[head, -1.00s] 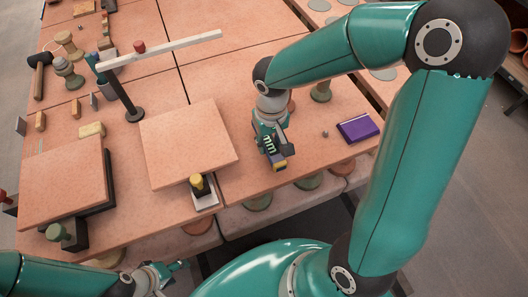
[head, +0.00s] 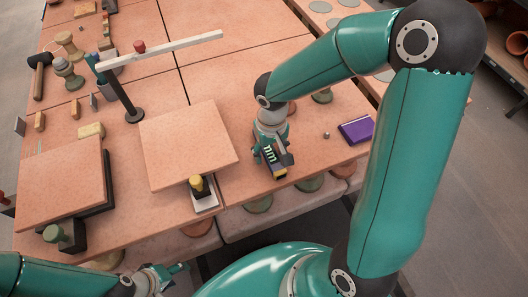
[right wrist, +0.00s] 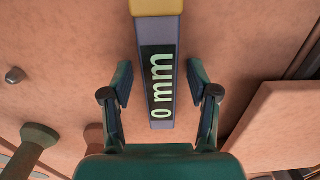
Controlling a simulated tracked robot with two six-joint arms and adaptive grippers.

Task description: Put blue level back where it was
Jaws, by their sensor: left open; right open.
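In the right wrist view the level (right wrist: 163,45) runs lengthwise between the fingers of my right gripper (right wrist: 161,88). The gripper is open, with a gap on each side of the bar. In the head view the level (head: 280,173) is near the table's front edge, under my right gripper (head: 273,155), partly hidden by it. I cannot tell whether it rests flat on the table. My left gripper (head: 175,270) is open and empty at the bottom, in front of the table.
A purple block (head: 357,130) lies right of the right gripper, with a small grey knob (head: 326,135) between. A raised square slab (head: 188,145) stands to the left, with a yellow-topped piece (head: 199,186) at its front. Another slab (head: 60,180) is further left. A white beam (head: 165,48) crosses above.

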